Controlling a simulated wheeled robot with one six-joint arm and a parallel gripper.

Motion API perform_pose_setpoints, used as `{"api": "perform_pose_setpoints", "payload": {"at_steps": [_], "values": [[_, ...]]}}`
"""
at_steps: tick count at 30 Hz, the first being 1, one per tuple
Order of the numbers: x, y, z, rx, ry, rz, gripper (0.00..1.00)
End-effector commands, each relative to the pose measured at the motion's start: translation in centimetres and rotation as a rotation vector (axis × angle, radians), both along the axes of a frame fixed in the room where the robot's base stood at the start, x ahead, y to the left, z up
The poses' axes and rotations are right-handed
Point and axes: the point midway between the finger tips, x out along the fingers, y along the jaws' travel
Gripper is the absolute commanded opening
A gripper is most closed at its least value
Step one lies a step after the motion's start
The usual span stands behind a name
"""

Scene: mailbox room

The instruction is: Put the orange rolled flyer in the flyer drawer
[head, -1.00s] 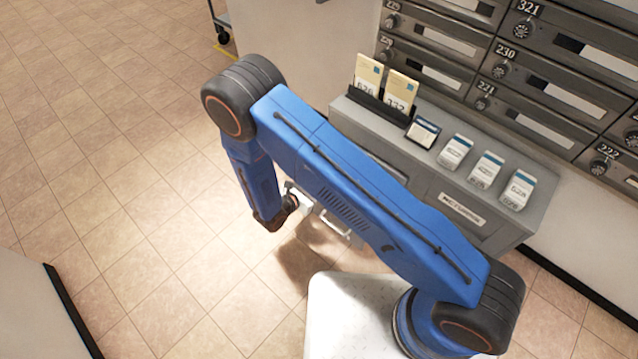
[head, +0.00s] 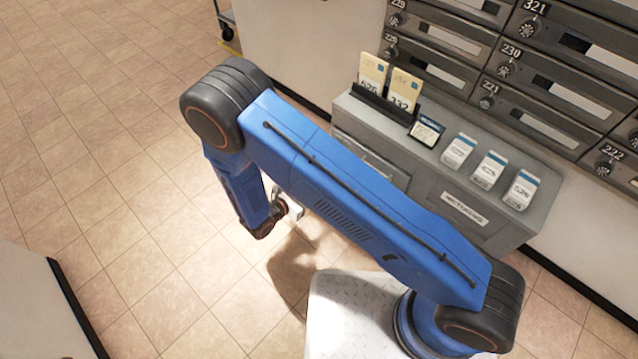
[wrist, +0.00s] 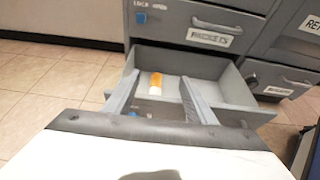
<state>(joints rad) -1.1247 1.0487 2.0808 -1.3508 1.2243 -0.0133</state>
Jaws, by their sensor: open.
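In the wrist view an orange roll with a white lower part (wrist: 155,83), matching the rolled flyer, lies inside an open grey drawer (wrist: 240,115). No label shows on this drawer. My gripper (wrist: 160,100) is open. Its two grey fingers stand on either side of the roll in the picture, with a gap on both sides, and touch nothing that I can make out. In the head view my gripper (head: 290,208) is small and mostly hidden behind my blue arm, and the open drawer is hidden too.
A closed drawer labelled PACKETS (wrist: 209,37) is above the open one. More closed drawers are at right. In the head view the grey cabinet (head: 385,125) holds card holders and several small boxes on top, below mailboxes (head: 545,95). The tiled floor at left is clear.

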Motion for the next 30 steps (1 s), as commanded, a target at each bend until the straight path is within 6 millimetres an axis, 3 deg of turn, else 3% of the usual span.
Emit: {"api": "perform_pose_setpoints", "payload": {"at_steps": [15, 30], "values": [[-7.1, 5.6, 3.2, 0.002, 0.0, 0.002, 0.51], [-8.2, 6.4, 3.9, 0.002, 0.0, -0.003, 0.51]]}}
